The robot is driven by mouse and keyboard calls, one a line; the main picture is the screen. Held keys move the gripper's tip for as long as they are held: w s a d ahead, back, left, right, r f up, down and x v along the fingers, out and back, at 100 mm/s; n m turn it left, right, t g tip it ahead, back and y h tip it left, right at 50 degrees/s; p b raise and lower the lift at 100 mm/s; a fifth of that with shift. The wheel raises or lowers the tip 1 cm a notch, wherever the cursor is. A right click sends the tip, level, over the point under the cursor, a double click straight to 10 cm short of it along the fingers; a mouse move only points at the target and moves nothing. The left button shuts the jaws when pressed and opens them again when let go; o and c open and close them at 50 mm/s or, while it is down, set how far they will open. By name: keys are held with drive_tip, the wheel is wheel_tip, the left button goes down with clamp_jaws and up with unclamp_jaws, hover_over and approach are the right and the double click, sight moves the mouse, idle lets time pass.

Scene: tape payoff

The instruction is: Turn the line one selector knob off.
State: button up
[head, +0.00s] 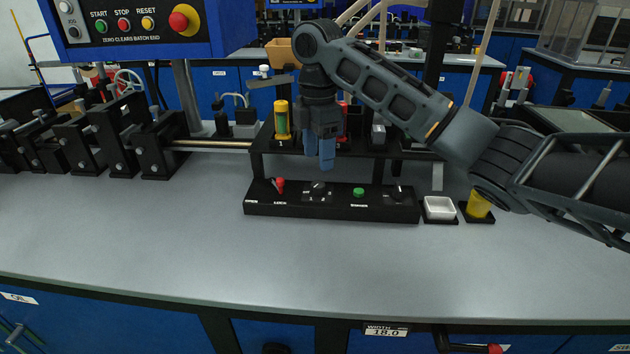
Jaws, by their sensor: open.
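A low black control strip (340,212) lies on the grey bench. My gripper (319,158) points down with blue fingers, open and empty. It hangs above and behind the left dark knob, apart from it in the picture.
A black rack (262,160) with a yellow cylinder (282,120) stands behind the strip, partly hidden by my gripper. A white tray (439,209) and a yellow cup (479,204) sit at right. Black roller brackets (125,140) stand left. The front bench is clear.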

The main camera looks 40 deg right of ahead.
sight(318, 184)
wheel_tip(318, 184, down, 7)
drive_tip(key=shift+f+b, duration=0.1)
drive_tip(key=shift+b, duration=0.5)
drive_tip(key=c, duration=1)
